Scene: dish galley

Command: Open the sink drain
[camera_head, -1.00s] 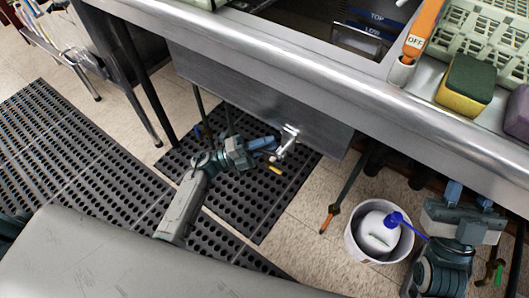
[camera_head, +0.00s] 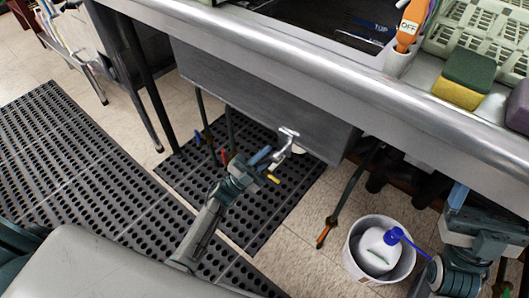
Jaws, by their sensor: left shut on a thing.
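The metal drain lever (camera_head: 288,134) sticks out below the front of the steel sink box (camera_head: 250,105), with a T-shaped end. My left gripper (camera_head: 268,164) is at the lower part of this lever, shut on it, with a blue finger on its upper side. The exact contact is too small to see clearly. The sink basin (camera_head: 325,28) is dark inside and only partly in view. My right gripper (camera_head: 457,197) is at the right under the counter edge. One blue finger shows, and its opening is unclear.
A white bucket (camera_head: 352,262) holding a white jug with a blue cap (camera_head: 392,236) stands on the floor near my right arm. Pipes and a hose (camera_head: 345,200) hang under the counter. Black rubber mats (camera_head: 85,185) cover the floor at left. A green-yellow sponge (camera_head: 465,80) lies on the counter.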

